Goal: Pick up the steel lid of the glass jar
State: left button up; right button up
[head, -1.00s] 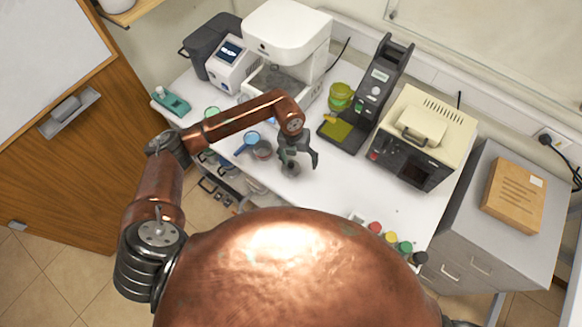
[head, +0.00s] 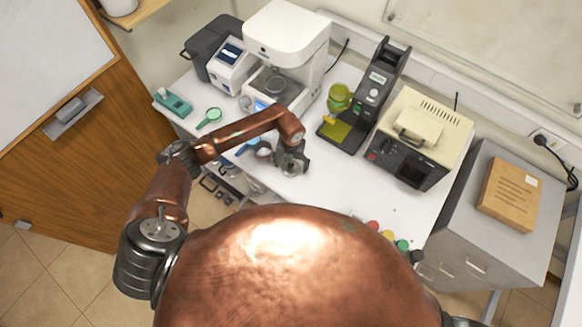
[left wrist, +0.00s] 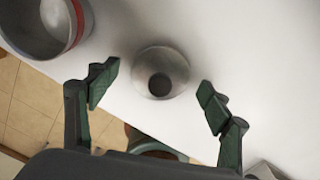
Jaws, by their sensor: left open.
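A round, pale metal lid (left wrist: 161,62) with a dark round knob lies on the white table in the left wrist view, near the middle. My left gripper (left wrist: 157,94) is open, with one finger on each side of the lid and neither seen touching it. In the head view my left gripper (head: 291,166) points down at the table and largely hides the lid. A round open vessel with a red band (left wrist: 45,28) stands at upper left in the left wrist view, beside the lid. My right gripper is not in view.
A blue-handled magnifier (head: 248,146) and a green magnifier (head: 209,117) lie to the left. A white machine (head: 285,40) and a black tester (head: 372,95) stand behind. Bottles with coloured caps (head: 388,236) stand at the front right. The table right of my gripper is clear.

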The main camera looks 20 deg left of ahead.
pick_arm(q)
jog(key=shift+c, duration=0.4)
jog(key=c, duration=1.2)
jog(key=shift+r, duration=0.1)
